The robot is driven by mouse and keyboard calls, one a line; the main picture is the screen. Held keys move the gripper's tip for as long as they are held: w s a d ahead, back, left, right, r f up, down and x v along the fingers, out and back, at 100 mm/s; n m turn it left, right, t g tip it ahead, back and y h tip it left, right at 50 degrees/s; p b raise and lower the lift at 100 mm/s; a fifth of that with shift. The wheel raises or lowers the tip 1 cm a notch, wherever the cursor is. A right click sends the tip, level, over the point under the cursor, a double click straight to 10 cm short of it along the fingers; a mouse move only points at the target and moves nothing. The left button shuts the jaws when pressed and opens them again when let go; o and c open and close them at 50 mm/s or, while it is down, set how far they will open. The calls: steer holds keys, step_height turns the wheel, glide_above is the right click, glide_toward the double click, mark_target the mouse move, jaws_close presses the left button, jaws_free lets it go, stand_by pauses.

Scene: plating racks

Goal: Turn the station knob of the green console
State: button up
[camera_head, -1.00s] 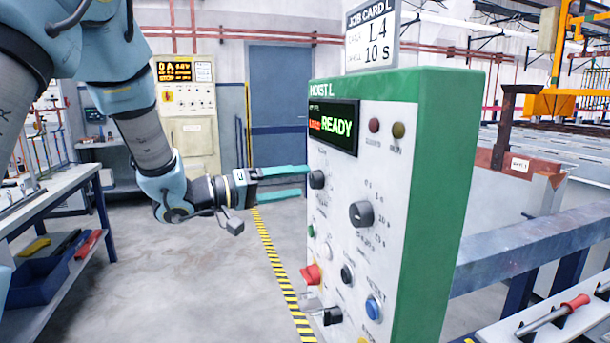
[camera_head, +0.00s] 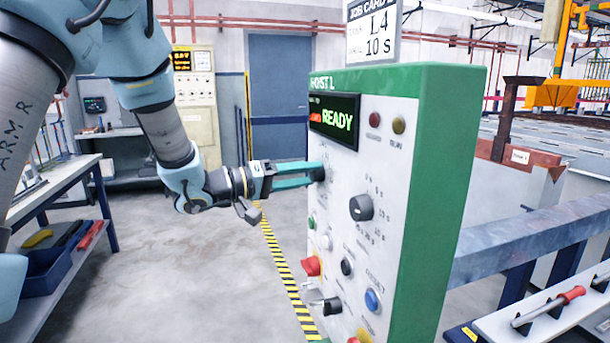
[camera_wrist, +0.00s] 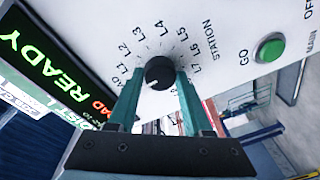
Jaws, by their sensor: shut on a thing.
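The green console (camera_head: 440,180) stands at the centre right with a white front panel and a lit display (camera_head: 334,121) reading READY. Its station knob (camera_wrist: 159,72) is black and round, ringed by L labels and the word STATION in the wrist view. My gripper (camera_head: 318,172) reaches the panel from the left, below the display. In the wrist view its teal fingers (camera_wrist: 158,82) lie on either side of the knob and are shut on it. In the head view the fingertips mostly hide this knob. The knob's exact setting is hard to read.
A job card (camera_head: 372,32) on top reads L4 and 10 s. Below the gripper are a larger black knob (camera_head: 361,208), a red switch (camera_head: 311,266) and a blue button (camera_head: 372,300). A green GO button (camera_wrist: 270,48) is near the station knob.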

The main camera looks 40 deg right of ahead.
jaws_close()
steer(key=shift+f+b, duration=0.1)
steer(key=shift+b, duration=0.35)
